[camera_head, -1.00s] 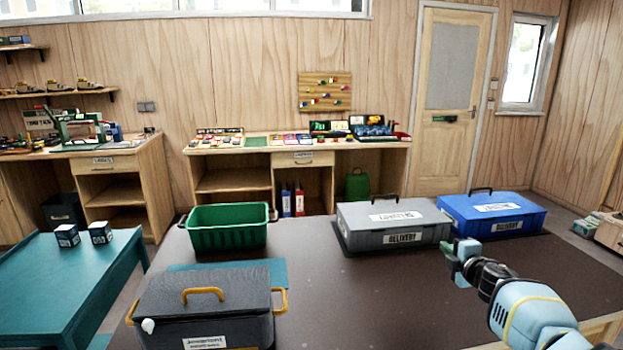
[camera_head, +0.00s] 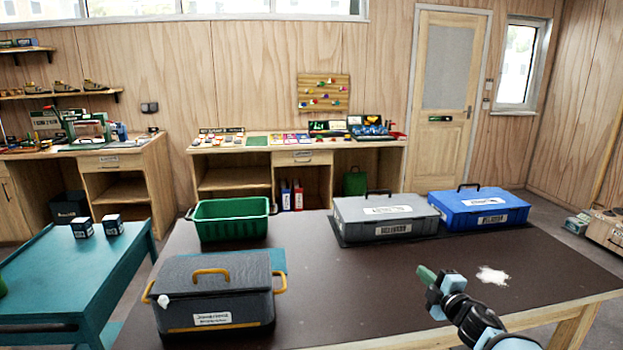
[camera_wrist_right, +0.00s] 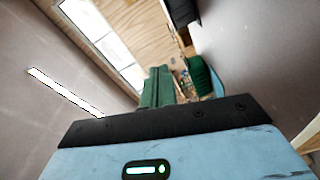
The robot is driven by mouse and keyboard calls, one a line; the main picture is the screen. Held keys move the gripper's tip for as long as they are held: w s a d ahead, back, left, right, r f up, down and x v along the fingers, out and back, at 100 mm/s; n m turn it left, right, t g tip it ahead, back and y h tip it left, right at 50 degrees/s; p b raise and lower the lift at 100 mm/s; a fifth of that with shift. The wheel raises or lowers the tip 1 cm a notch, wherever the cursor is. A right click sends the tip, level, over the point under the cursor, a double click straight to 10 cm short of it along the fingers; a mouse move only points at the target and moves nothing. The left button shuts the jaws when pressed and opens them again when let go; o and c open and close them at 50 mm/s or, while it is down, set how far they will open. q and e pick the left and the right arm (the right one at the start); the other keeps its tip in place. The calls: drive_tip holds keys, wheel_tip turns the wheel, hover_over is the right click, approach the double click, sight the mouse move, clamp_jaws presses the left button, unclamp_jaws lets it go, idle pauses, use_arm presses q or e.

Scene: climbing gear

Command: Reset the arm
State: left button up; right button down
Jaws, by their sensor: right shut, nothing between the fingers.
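My right gripper (camera_head: 427,276) is at the right of the dark table in the head view, above its surface. Its green fingers point left and are together with nothing between them. In the right wrist view, the closed green fingers (camera_wrist_right: 157,87) show at the centre, pointing away from the pale blue gripper body. My left gripper does not show in the head view.
The dark table (camera_head: 340,300) holds a grey lidded box (camera_head: 215,300), a green crate (camera_head: 232,229), a grey case (camera_head: 386,231) and a blue case (camera_head: 479,218). A white patch (camera_head: 493,275) lies right of my gripper. A teal table (camera_head: 60,285) stands left.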

drive_tip(key=s+d+r+m+t+p, duration=0.1)
drive_tip(key=s+d+r+m+t, duration=0.25)
drive_tip(key=s, duration=0.85)
drive_tip(key=d+f+m+g+h, duration=0.5)
drive_tip(key=d+f+m+h, duration=0.15)
drive_tip(key=m, duration=0.45)
drive_tip(key=s+a+f+g+y, duration=0.1)
drive_tip(key=s+a+f+g, duration=0.1)
drive_tip(key=s+a+f, duration=0.55)
drive_tip(key=s+a+f+g+y, duration=0.1)
drive_tip(key=s+a+f+g, duration=0.15)
drive_tip(key=s+f, duration=0.85)
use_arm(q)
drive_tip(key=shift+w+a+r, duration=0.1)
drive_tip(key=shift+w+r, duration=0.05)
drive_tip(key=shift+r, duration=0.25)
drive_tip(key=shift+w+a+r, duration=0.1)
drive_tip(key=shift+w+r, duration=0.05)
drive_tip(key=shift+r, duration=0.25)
use_arm(e)
drive_tip(key=s+a+f+m+g+y, duration=0.1)
drive_tip(key=s+a, duration=0.3)
drive_tip(key=s, duration=0.9)
drive_tip(key=s+a+f+m+g, duration=0.1)
drive_tip(key=s+a, duration=0.4)
drive_tip(key=s, duration=0.8)
drive_tip(key=shift+s+f+y, duration=0.3)
drive_tip(key=shift+f+y, duration=0.05)
drive_tip(key=shift+f, duration=0.1)
